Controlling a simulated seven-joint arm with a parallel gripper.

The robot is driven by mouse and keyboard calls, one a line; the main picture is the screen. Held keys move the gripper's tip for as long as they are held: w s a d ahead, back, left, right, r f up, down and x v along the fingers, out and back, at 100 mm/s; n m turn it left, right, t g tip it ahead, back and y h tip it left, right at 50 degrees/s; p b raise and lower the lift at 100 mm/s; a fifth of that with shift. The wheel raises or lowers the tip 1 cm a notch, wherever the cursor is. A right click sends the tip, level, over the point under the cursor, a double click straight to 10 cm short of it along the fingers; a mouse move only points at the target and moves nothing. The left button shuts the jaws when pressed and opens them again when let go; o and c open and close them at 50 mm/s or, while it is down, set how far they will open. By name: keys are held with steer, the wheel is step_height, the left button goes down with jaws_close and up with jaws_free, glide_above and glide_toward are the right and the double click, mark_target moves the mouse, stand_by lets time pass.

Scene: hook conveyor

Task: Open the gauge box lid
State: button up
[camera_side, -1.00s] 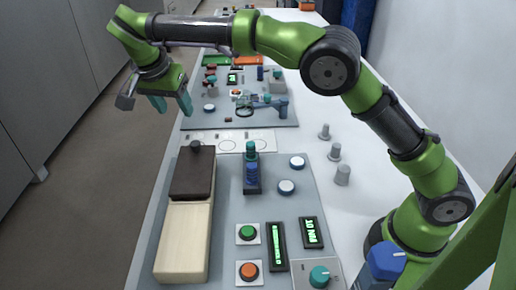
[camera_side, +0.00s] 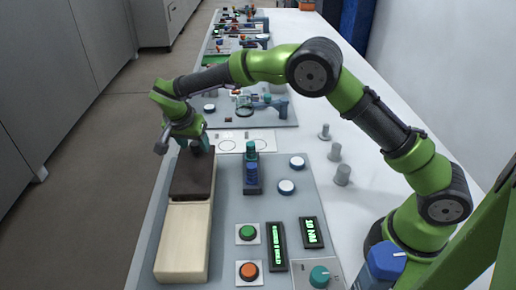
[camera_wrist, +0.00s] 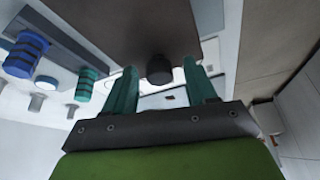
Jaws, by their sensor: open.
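The gauge box (camera_side: 183,240) is a long pale wooden box on the grey panel at the left. Its dark brown lid (camera_side: 191,179) lies flat over the far part, and the lid also shows in the wrist view (camera_wrist: 125,25). My gripper (camera_side: 198,147) is low over the lid's far end. In the wrist view the dark round knob (camera_wrist: 159,69) of the lid sits between the two teal fingers of my gripper (camera_wrist: 165,84), which are apart with gaps on both sides. In the side view the knob is hidden behind my gripper.
A blue and teal cylinder stand (camera_side: 252,172) is right of the lid. Green (camera_side: 247,233) and orange (camera_side: 249,271) buttons and lit displays (camera_side: 311,232) are nearer. Grey pegs (camera_side: 335,152) stand on the white table at the right.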

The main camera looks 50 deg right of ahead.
steer(key=shift+f, duration=0.1)
jaws_close()
stand_by(0.3)
steer(key=s+a, duration=1.2)
steer(key=shift+s+a, duration=0.15)
steer(key=shift+s, duration=0.05)
jaws_free()
steer(key=v, duration=1.7)
